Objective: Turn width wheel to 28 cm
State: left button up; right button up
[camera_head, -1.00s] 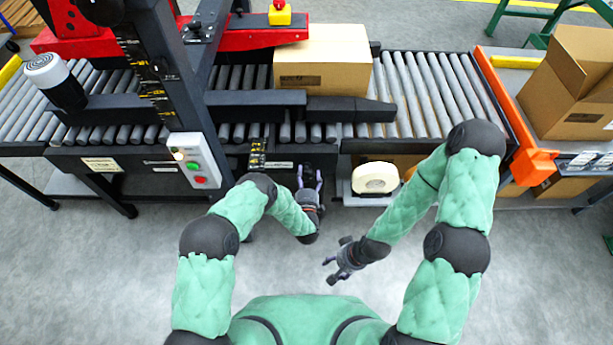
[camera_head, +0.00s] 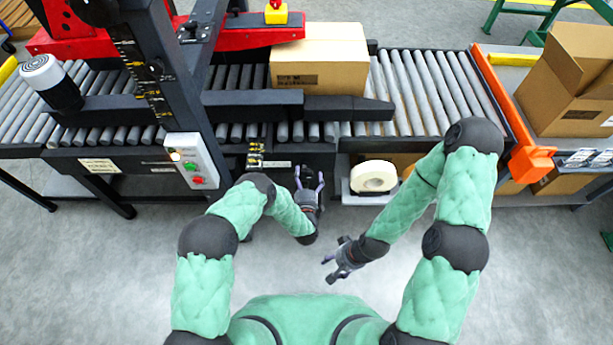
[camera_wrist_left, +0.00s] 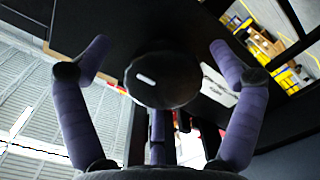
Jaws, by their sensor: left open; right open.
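The width wheel, a dark round knob with a white mark (camera_wrist_left: 163,80), fills the middle of the left wrist view. In the head view it is a small dark shape that I can hardly make out against the machine's front. My left gripper (camera_head: 309,180) is open at the front of the machine. In the left wrist view its two purple fingers (camera_wrist_left: 160,62) stand on either side of the wheel, with visible gaps. My right gripper (camera_head: 335,263) is open and empty over the grey floor, lower in the head view. A small black scale with yellow marks (camera_head: 255,154) is left of the wheel; its reading is too small to tell.
A closed cardboard box (camera_head: 345,62) sits on the roller conveyor (camera_head: 430,95) behind dark guide rails. A control panel (camera_head: 191,160) with buttons is at left. The floor in front is clear.

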pick_arm(q)
jog(key=s, duration=1.1)
jog(key=shift+s+r, duration=0.15)
jog(key=shift+s, duration=0.2)
